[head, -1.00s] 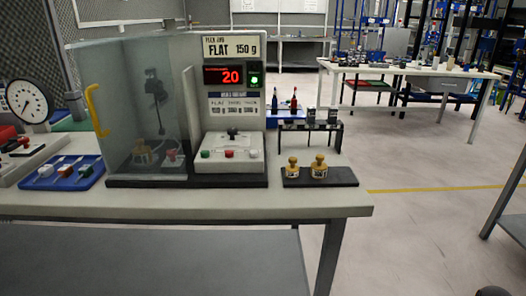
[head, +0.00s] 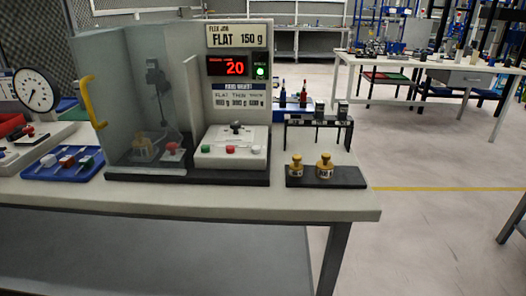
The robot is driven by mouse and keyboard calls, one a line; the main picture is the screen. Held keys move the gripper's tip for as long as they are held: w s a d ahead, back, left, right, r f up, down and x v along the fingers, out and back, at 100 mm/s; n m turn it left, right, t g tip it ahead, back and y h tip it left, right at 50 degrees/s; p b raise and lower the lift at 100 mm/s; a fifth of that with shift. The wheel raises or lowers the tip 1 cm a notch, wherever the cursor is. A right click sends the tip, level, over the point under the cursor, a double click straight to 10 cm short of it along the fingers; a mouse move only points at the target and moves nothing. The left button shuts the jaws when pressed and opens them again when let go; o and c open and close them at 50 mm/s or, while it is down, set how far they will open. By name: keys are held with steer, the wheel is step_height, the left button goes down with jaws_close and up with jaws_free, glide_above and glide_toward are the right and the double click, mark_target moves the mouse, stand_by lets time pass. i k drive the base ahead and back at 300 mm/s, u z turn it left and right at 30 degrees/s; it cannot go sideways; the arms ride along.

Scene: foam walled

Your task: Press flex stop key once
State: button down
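The flex machine stands on the bench, with a panel (head: 238,38) reading "FLAT 150 g", a red display (head: 226,67) showing 20 and a lit green lamp (head: 260,71). A dark knob (head: 236,127) sits on top. No stop label is legible, so I cannot tell which key is the stop key. My gripper is not in view.
A clear guard with a yellow handle (head: 91,103) stands left of the control box. A blue tray (head: 40,172) and a dial gauge (head: 37,91) are further left. Brass weights (head: 325,166) stand on a black strip at right. The bench front (head: 240,200) is clear.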

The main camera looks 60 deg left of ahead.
mark_target(230, 149)
steer(key=z, duration=0.15)
steer(key=k, duration=1.65)
steer(key=u, duration=3.85)
steer(key=i, duration=0.1)
steer(key=z, duration=1.3)
